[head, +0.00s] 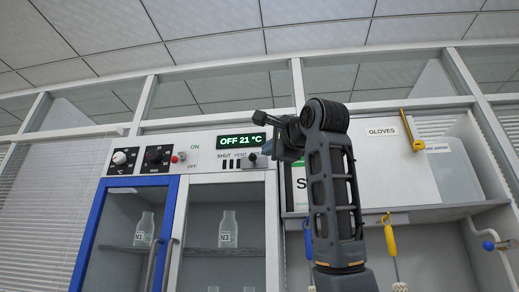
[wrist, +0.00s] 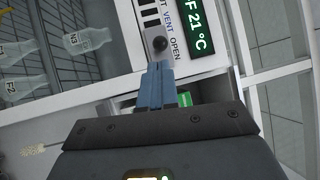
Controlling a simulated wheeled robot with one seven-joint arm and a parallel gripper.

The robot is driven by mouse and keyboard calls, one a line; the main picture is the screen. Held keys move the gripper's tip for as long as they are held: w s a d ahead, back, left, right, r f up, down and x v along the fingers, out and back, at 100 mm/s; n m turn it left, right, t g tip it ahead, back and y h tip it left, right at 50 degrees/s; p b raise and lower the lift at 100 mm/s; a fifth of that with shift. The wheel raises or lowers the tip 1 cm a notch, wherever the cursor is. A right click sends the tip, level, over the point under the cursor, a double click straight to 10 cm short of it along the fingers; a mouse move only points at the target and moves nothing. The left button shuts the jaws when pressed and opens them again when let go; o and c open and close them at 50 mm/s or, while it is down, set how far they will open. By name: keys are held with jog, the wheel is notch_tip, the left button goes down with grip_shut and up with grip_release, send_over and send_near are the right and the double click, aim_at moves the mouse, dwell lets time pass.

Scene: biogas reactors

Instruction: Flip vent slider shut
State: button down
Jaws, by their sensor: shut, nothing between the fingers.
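The vent slider is a small dark knob (wrist: 159,44) on the white control panel, beside the OPEN label, with the slots toward SHUT above it in the wrist view. In the head view the knob (head: 252,157) sits at the right end of the SHUT–VENT row, under the display. My gripper (wrist: 155,68) is shut and empty, its blue fingertips just short of the knob in the wrist view; whether they touch is unclear. In the head view my gripper (head: 267,147) is just right of the knob, and the OPEN label is hidden behind it.
The display (head: 241,142) reads OFF 21 °C. Two dials and a red switch (head: 178,158) are to its left. Below are a blue-framed door (head: 93,235) and a white-framed door with bottles behind. A shelf with a GLOVES label (head: 382,132) is at the right.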

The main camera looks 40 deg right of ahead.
aim_at(254, 157)
jog(key=p+x, duration=0.2)
jog(key=x, duration=0.4)
jog(key=shift+w, duration=0.1)
